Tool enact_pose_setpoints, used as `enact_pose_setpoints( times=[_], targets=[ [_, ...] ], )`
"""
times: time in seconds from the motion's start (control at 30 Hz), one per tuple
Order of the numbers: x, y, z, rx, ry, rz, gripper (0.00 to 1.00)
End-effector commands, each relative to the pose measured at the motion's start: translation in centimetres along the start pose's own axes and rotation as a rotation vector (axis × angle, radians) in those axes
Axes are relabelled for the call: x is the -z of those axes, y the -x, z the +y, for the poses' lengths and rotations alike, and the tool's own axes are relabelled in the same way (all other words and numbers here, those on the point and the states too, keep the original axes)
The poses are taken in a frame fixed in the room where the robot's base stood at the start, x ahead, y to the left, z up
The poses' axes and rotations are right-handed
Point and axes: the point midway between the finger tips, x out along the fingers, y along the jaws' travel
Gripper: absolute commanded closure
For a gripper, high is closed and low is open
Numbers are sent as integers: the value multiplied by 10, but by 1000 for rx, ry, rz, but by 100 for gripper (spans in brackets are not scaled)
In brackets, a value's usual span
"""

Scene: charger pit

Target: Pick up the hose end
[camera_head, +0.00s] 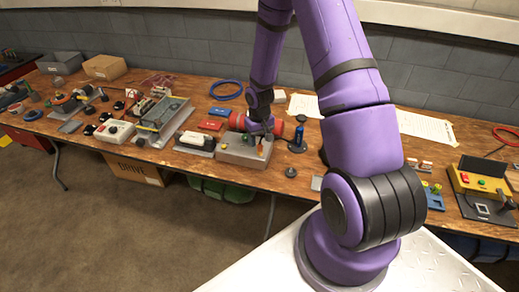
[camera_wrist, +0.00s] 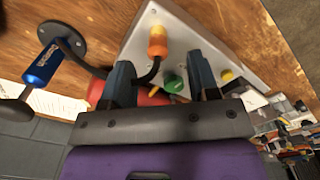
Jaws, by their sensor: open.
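My gripper (camera_wrist: 163,80) is open in the wrist view, with one dark finger on either side of a black curved hose and a green knob. The hose appears to lead to an orange cylindrical piece (camera_wrist: 157,40), which looks like the hose end, on a light grey box (camera_wrist: 195,35). The orange piece is beyond the fingertips, and I see nothing held. In the head view my gripper (camera_head: 261,132) is low over the grey box (camera_head: 236,157). The hose end is too small there to make out surely.
A red cylinder (camera_wrist: 103,88) lies close behind my fingers. A blue-handled piece (camera_wrist: 42,65) on a black round base stands beside the box. The wooden table (camera_head: 215,183) holds many devices, including a blue cable coil (camera_head: 226,91) and a yellow box (camera_head: 482,181).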

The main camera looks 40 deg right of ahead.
Motion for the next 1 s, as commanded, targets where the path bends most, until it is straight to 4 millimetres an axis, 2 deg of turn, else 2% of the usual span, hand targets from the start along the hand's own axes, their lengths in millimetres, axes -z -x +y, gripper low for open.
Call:
enact_pose_setpoints(
  times=[0.4,0.7,0.93,1.0],
  targets=[
    [5,-46,3,0,1,-1,45],
    [5,-50,3,0,0,0,45],
    [5,-50,3,0,0,0,98],
    [5,-50,3,0,0,0,99]
  ],
)
